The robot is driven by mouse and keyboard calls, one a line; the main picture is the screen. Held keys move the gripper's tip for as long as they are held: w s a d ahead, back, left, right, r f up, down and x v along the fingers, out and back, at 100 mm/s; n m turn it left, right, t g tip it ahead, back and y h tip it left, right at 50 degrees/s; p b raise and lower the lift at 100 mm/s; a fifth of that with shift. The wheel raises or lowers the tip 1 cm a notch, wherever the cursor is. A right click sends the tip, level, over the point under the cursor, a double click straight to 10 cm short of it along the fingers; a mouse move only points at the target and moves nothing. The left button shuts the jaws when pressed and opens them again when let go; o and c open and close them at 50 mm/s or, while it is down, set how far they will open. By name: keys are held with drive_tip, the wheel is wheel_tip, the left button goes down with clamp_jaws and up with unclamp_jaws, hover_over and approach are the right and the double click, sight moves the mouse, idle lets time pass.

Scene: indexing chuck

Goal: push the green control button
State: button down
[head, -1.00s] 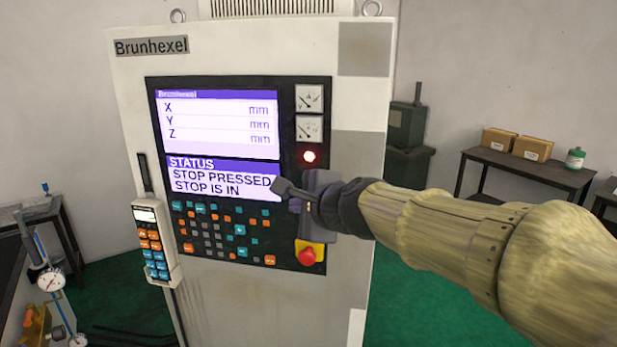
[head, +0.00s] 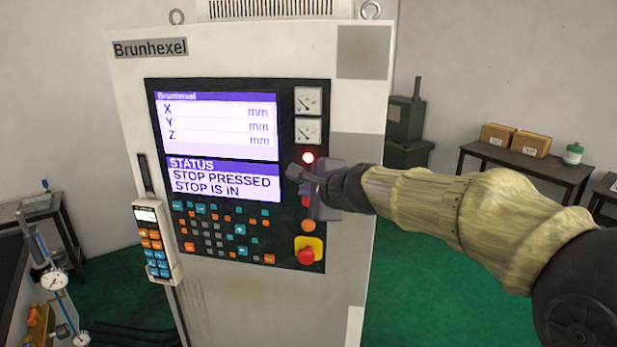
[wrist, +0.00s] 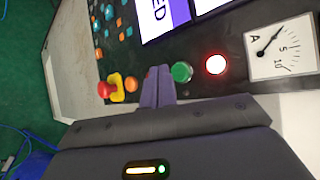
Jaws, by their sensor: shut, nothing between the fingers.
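The green control button (wrist: 181,71) shows in the wrist view, just right of my shut, empty fingers (wrist: 157,85). In the head view my gripper (head: 292,172) is in front of the panel's right column, just below the lit red lamp (head: 308,157), and hides the green button. The lit lamp also shows in the wrist view (wrist: 215,64), right of the green button. I cannot tell whether the fingertips touch the panel. The status screen (head: 221,180) reads "STOP PRESSED" and "STOP IS IN".
Below my gripper are a red button (head: 305,201), an orange button (head: 307,225) and a red mushroom stop (head: 305,255) on a yellow base. Two dial meters (head: 308,115) sit above the lamp. A handheld pendant (head: 156,243) hangs at the cabinet's left.

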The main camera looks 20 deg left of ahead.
drive_tip(key=shift+w+a, duration=0.15)
drive_tip(key=shift+w, duration=0.45)
drive_tip(key=shift+w, duration=0.2)
idle(1.4)
drive_tip(key=shift+w, duration=0.3)
drive_tip(key=shift+w+p, duration=0.45)
idle(1.0)
drive_tip(key=shift+s, duration=0.15)
drive_tip(key=shift+s+b, duration=0.45)
drive_tip(key=shift+s, duration=0.3)
